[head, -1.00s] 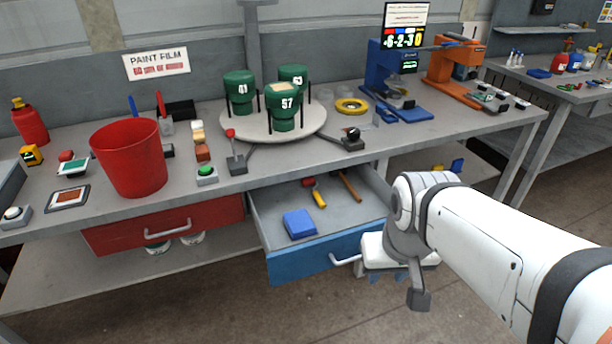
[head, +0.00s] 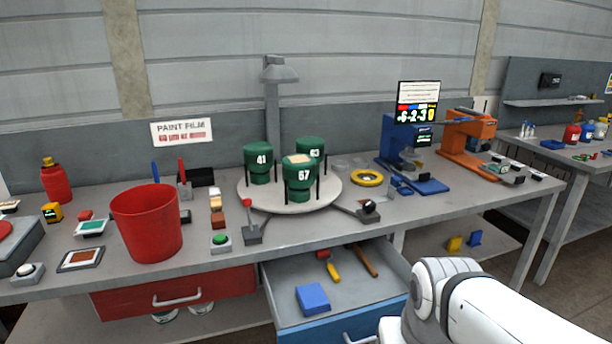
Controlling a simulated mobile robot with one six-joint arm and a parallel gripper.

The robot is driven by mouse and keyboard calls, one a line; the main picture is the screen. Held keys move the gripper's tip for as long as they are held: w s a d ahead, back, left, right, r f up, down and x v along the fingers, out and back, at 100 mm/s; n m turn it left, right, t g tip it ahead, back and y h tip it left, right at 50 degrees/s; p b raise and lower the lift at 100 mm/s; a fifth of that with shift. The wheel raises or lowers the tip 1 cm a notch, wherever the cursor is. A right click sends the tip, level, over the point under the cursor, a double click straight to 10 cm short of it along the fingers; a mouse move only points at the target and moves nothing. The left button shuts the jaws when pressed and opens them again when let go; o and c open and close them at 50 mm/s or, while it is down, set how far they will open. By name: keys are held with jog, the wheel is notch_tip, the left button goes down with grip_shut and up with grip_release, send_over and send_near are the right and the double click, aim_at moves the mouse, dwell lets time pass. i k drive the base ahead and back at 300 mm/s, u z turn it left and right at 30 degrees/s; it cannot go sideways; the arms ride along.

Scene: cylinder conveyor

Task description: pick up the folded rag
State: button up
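A folded blue cloth, which looks like the rag (head: 312,298), lies flat in the open drawer (head: 282,277) with the blue front, below the bench top. It is near the drawer's left side. A tool with a yellow handle (head: 333,272) and one with a brown wooden handle (head: 363,261) lie behind it and to its right. My white arm comes in from the lower right, beside the drawer's right front corner. My gripper is below the picture edge, so its fingers are hidden.
Above the drawer, the bench top (head: 230,262) holds a red bucket (head: 147,225), a turntable (head: 262,197) with green numbered canisters, a red-knobbed lever (head: 252,228) and a green button (head: 220,240). A red drawer (head: 215,287) is shut at left. The space above the rag looks clear.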

aim_at(312, 298)
jog(key=z, duration=0.05)
jog(key=k, duration=1.2)
jog(key=u, duration=0.5)
jog(key=i, duration=2.2)
jog(key=z, duration=0.8)
jog(key=k, duration=0.9)
jog(key=z, duration=0.2)
jog(key=i, duration=0.7)
